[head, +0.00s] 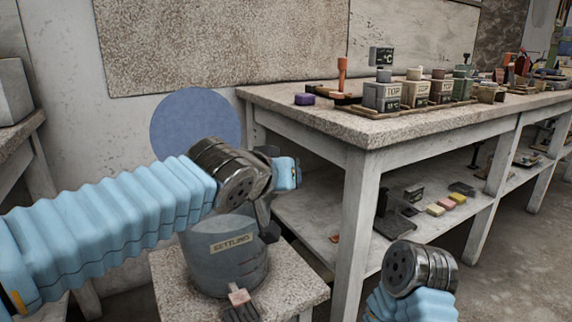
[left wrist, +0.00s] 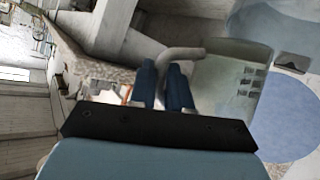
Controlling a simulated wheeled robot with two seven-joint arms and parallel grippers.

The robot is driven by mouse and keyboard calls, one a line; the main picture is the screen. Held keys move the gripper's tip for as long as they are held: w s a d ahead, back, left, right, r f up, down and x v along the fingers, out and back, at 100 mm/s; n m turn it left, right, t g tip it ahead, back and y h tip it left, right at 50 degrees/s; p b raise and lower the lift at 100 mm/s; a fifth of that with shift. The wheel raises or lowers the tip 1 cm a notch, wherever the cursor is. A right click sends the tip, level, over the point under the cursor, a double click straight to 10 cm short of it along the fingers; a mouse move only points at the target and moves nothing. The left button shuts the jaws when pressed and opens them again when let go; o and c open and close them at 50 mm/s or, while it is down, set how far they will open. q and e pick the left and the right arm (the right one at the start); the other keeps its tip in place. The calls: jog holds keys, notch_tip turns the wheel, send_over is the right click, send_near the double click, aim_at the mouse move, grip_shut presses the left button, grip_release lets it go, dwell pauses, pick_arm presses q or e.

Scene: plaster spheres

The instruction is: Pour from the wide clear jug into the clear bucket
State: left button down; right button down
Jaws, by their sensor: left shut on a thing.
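The clear bucket (head: 222,268), grey-tinted with a SETTLING label, stands upright on a small speckled stand in the head view. What looks like part of it shows at the top right of the left wrist view (left wrist: 275,22). The wide clear jug (left wrist: 232,88), with dark markings, is in the left wrist view. My left gripper (left wrist: 163,70) is shut on its curved handle (left wrist: 185,53). In the head view my left wrist is just above the bucket and hides most of the jug. Its tilt and contents are unclear. My right gripper is out of view; only part of that arm shows.
The speckled stand (head: 308,286) also bears a small pink-tipped dark object (head: 239,298). A long workbench (head: 300,113) stands close on the right, with labelled pots (head: 381,97) and tools on top and items on its lower shelf. A blue disc (head: 195,118) is on the wall behind.

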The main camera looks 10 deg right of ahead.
pick_arm(q)
jog(key=shift+r+n+g+h+p, duration=0.15)
jog(key=shift+n+g+h+p, duration=0.15)
jog(key=shift+n+p, duration=0.65)
jog(key=shift+w+a+r+h+p, duration=0.1)
jog(key=shift+w+a+h+p, duration=0.15)
jog(key=shift+p, duration=0.7)
jog(key=shift+a+n+g, duration=0.1)
jog(key=shift+n+g, duration=0.3)
jog(key=shift+n, duration=0.05)
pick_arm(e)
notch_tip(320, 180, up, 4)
pick_arm(q)
jog(key=w+a+n+h+b, duration=0.1)
jog(key=b, duration=0.1)
jog(key=shift+n+g+h+b, duration=0.25)
jog(key=shift+n+g+b, duration=0.1)
jog(key=shift+n+g, duration=0.05)
jog(key=shift+w+a+r+n+g+h+b, duration=0.3)
jog(key=shift+w+a+r+n+h+b, duration=0.15)
jog(key=shift+n+b, duration=0.2)
jog(key=shift+w+a+f+n+h+b, duration=0.15)
jog(key=shift+w+a+n+h+b, duration=0.35)
jog(key=shift+b, duration=0.3)
jog(key=shift+s+d+r+p, duration=0.2)
jog(key=shift+s+r+p, duration=0.05)
jog(key=shift+r+p, duration=0.05)
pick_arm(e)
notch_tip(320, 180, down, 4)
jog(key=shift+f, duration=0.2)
